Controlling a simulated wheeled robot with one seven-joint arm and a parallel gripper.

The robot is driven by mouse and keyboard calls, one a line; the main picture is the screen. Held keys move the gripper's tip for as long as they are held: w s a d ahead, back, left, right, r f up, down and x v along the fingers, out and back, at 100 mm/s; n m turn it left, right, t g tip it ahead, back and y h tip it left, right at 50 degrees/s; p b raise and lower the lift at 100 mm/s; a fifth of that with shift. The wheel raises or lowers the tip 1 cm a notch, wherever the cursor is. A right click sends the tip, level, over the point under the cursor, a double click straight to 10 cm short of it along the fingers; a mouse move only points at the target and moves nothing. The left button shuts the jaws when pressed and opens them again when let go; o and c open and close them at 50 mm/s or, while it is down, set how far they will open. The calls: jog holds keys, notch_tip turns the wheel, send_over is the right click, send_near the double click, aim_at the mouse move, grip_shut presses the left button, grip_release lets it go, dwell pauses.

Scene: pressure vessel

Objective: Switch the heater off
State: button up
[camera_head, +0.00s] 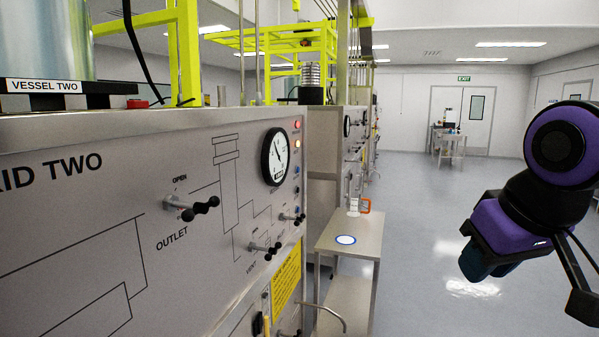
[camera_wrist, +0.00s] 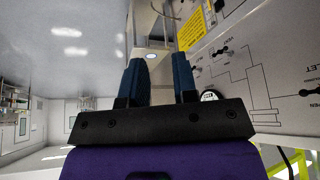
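The grey skid two panel (camera_head: 80,230) fills the left of the head view, and part of it shows upside down in the wrist view (camera_wrist: 240,65). No part of it can be read as a heater switch. Red and amber lamps (camera_head: 297,125) and bluish round parts (camera_head: 297,170) run down its right edge. A small black part with orange (camera_head: 258,324) sits low on the panel, partly cut off; I cannot tell what it is. My gripper (camera_head: 490,268) is out to the right, apart from the panel. In the wrist view its fingers (camera_wrist: 160,72) are apart with nothing between them.
Black-handled valves, including the outlet valve (camera_head: 192,207), stick out from the panel beside a gauge (camera_head: 274,157). A yellow notice (camera_head: 287,280) is below. A small table (camera_head: 335,225) with a white and blue disc (camera_head: 345,240) stands beyond the panel. The floor (camera_head: 420,220) to the right is clear.

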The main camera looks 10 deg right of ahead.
grip_shut()
dwell(1.4)
